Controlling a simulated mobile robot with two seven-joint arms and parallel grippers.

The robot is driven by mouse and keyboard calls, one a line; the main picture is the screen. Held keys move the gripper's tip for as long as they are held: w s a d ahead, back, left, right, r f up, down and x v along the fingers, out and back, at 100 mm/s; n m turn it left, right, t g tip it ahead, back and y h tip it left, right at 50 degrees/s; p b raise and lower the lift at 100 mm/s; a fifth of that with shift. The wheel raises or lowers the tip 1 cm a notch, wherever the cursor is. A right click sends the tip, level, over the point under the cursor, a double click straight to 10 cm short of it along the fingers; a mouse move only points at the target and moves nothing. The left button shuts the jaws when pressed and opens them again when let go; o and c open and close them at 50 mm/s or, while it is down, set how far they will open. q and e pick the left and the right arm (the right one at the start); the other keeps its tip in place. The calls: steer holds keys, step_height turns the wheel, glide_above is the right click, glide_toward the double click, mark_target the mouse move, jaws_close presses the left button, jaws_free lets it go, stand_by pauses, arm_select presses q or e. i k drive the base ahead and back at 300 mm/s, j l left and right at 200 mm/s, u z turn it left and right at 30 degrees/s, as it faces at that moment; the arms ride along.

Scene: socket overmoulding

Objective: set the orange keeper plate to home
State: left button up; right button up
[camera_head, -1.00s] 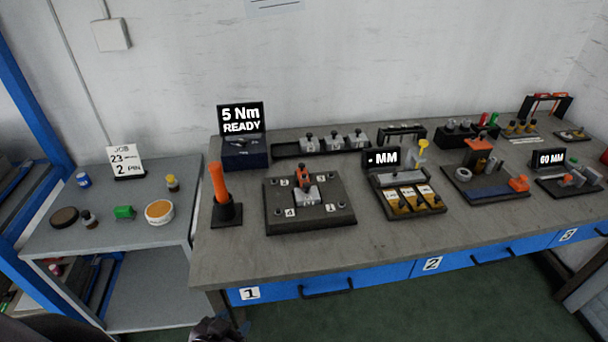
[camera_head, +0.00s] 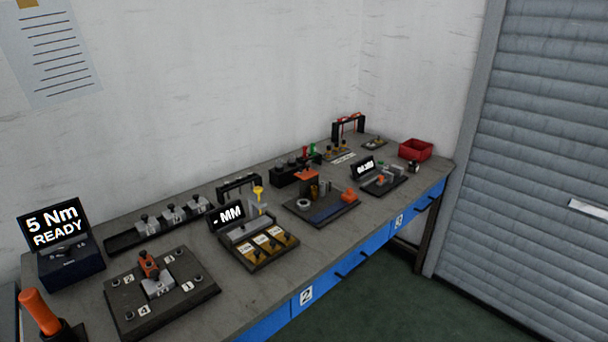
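Several orange parts show, and I cannot tell for sure which is the keeper plate. One orange part (camera_head: 148,264) stands at a grey block (camera_head: 158,286) in the middle of the dark numbered fixture plate (camera_head: 195,297). On the dark fixture with a blue strip (camera_head: 335,213), an orange-topped post (camera_head: 307,175) stands at the back and an orange block (camera_head: 349,196) sits at the right end. A small orange piece (camera_head: 379,179) is on the fixture farther right. Neither gripper is in view.
A "5 Nm READY" display (camera_head: 54,224) and an orange-handled tool (camera_head: 40,311) stand at the left. A gauge fixture with an "MM" display (camera_head: 229,215) is mid-bench. A red bin (camera_head: 416,149) sits at the far end. A grey shutter (camera_head: 540,180) is beyond the bench.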

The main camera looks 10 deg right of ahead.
mark_target(308, 174)
steer(key=l+u, duration=0.1)
steer(key=u, duration=0.3)
steer(key=i+l+u, duration=0.1)
steer(key=u, duration=0.3)
steer(key=l+u, duration=0.5)
steer(key=l, duration=0.4)
steer(key=l+u, duration=0.1)
steer(key=l, duration=0.3)
steer(key=k+l+u, duration=0.1)
steer(key=l, duration=0.35)
